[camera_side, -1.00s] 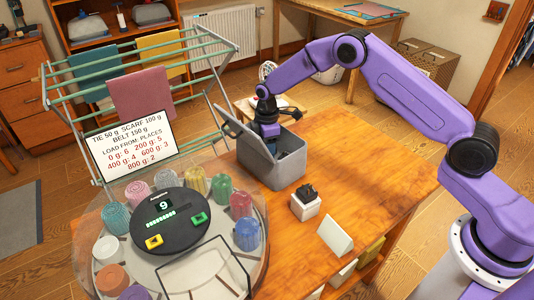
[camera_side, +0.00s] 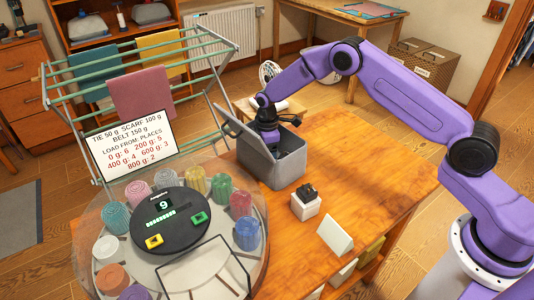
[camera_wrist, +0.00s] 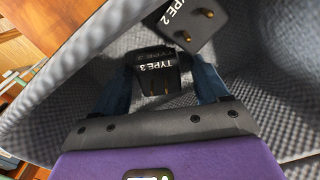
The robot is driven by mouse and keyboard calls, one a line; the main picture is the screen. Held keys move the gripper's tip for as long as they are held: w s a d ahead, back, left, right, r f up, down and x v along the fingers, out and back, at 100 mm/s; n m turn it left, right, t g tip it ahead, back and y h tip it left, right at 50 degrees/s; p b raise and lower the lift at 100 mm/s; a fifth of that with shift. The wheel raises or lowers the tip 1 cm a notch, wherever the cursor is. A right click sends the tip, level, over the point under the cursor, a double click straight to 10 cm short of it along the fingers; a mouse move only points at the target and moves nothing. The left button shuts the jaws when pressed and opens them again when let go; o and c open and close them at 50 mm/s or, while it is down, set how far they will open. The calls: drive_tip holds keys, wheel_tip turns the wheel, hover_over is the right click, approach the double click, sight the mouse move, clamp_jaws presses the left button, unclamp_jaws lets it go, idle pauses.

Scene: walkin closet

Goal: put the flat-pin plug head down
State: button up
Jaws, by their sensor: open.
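The flat-pin plug (camera_wrist: 153,72) is black, marked TYPE 3, and lies inside the grey box (camera_side: 277,171). In the wrist view its short flat pins face towards my wrist. My gripper (camera_wrist: 165,66) is open, with one blue finger on each side of this plug; I cannot tell whether either touches it. In the side view my gripper (camera_side: 269,138) reaches down into the box, and the box wall hides its fingertips and the plug. A second black plug (camera_wrist: 187,20), marked TYPE 2 with round brass pins, lies just beyond the first.
A white block (camera_side: 305,207) with a black piece on top and a blank white card (camera_side: 335,236) stand on the wooden table (camera_side: 375,180). A round turntable (camera_side: 91,225) with coloured rolls is at front left.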

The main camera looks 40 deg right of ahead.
wheel_tip(320, 180, up, 12)
drive_tip(key=s+a+r, duration=0.4)
drive_tip(key=s+r, duration=0.2)
drive_tip(key=s, duration=0.3)
drive_tip(key=s+d+r+m, duration=0.1)
drive_tip(key=s+r, duration=0.2)
drive_tip(key=s, duration=0.8)
drive_tip(key=s+d+r, duration=0.1)
drive_tip(key=s+r, duration=0.2)
drive_tip(key=s, duration=0.8)
drive_tip(key=s+d+f, duration=0.1)
drive_tip(key=s+d, duration=0.6)
drive_tip(key=s, duration=0.5)
drive_tip(key=shift+d+f+m, duration=0.15)
drive_tip(key=shift+f+m, duration=0.05)
drive_tip(key=shift+m, duration=0.2)
